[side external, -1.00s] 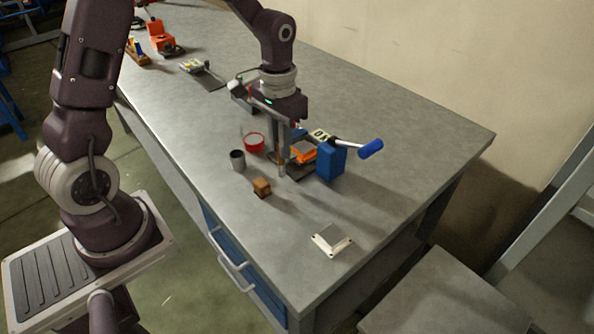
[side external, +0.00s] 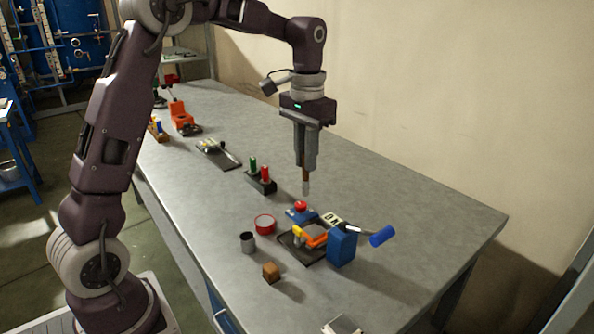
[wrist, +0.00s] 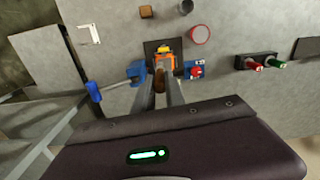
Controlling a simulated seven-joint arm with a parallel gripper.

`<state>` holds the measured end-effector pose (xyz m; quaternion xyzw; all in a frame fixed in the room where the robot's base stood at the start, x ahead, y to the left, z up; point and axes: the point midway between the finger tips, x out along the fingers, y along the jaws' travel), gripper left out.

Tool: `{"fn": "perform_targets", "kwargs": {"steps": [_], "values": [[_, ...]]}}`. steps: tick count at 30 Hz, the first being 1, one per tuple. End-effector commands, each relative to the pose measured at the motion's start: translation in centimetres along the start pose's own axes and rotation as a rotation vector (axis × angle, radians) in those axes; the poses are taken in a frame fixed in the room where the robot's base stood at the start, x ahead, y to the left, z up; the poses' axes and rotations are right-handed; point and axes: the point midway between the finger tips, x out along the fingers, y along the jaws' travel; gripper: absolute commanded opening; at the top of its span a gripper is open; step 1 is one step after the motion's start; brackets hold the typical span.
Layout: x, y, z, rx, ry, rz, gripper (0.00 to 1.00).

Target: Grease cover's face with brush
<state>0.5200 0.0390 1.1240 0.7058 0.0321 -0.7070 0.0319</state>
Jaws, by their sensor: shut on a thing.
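My gripper (side external: 306,164) is shut on a brush with a brown handle (side external: 306,174) and a pale grey tip (side external: 306,188). The brush points straight down in the air, well above the table and behind the clamp fixture; it also shows between the fingers in the wrist view (wrist: 159,81). A pale plate with a white edge (side external: 342,325) is cut off at the bottom of the side view; it lies flat at the upper left of the wrist view (wrist: 88,34). I cannot tell for sure that it is the cover.
The clamp fixture has an orange part (side external: 315,239), a blue block (side external: 342,246) and a blue-handled lever (side external: 382,236). Around it are a red-button box (side external: 300,213), a red-rimmed dish (side external: 265,224), a grey cup (side external: 247,242), a wooden block (side external: 271,271) and a red-and-green peg holder (side external: 260,182).

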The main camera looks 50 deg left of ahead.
Motion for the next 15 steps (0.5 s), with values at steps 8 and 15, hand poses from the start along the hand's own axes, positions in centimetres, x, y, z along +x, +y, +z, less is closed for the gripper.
{"fn": "perform_targets", "kwargs": {"steps": [8, 15], "values": [[4.0, -0.6, -1.0, -0.015, -0.004, -0.002, 0.0], [5.5, -0.6, -1.1, -0.015, -0.001, -0.003, 0.0]]}}
